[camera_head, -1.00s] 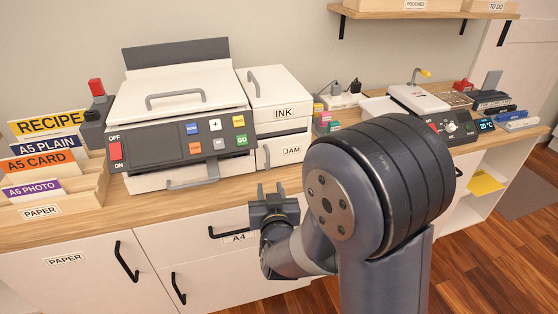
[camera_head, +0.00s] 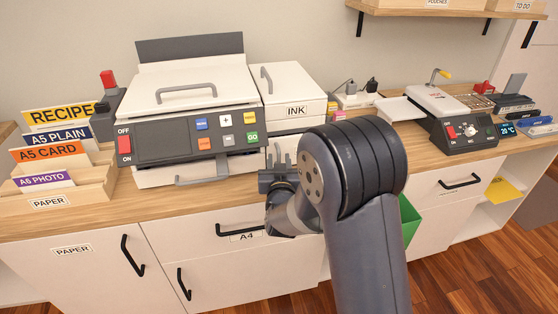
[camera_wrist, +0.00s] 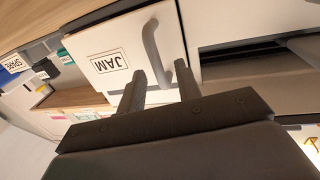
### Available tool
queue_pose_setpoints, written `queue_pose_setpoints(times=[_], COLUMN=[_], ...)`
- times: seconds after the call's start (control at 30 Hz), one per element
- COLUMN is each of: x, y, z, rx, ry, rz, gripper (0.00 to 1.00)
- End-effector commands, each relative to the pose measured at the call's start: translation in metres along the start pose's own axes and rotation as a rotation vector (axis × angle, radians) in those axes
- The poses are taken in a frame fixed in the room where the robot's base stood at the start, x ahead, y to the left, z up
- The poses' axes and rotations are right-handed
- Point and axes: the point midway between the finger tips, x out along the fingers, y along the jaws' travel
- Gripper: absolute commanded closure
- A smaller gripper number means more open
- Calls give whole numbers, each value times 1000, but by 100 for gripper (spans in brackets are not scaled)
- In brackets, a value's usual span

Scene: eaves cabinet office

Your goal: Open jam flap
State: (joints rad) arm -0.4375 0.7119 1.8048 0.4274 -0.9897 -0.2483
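The jam flap (camera_wrist: 112,42) is a white panel with a "JAM" label and a grey bar handle (camera_wrist: 156,55); it looks closed. In the head view, it is on the printer's right side below the ink lid (camera_head: 292,88), mostly hidden by my gripper and arm. My gripper (camera_wrist: 158,80) is open in the wrist view, its two fingers apart. The handle's lower end lies between or just beyond the fingertips; I cannot tell whether they touch. In the head view, my gripper (camera_head: 278,168) is in front of the flap, above the A4 drawer.
The printer (camera_head: 195,90) stands left of the flap, with its control panel facing me. A paper rack (camera_head: 60,195) is at the far left. A laminator-like device (camera_head: 450,115) stands right on the counter. A green bin (camera_head: 409,222) is partly hidden behind my arm.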

Motion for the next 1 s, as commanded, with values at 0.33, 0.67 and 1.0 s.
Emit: queue_pose_setpoints(times=[0.33, 0.67, 1.0], x=[5, 4, 4], y=[0, 0, 0], z=[0, 0, 0], rx=[-1, 0, 0], ry=[0, 0, 0], rz=[0, -1, -1], gripper=[67, 94, 100])
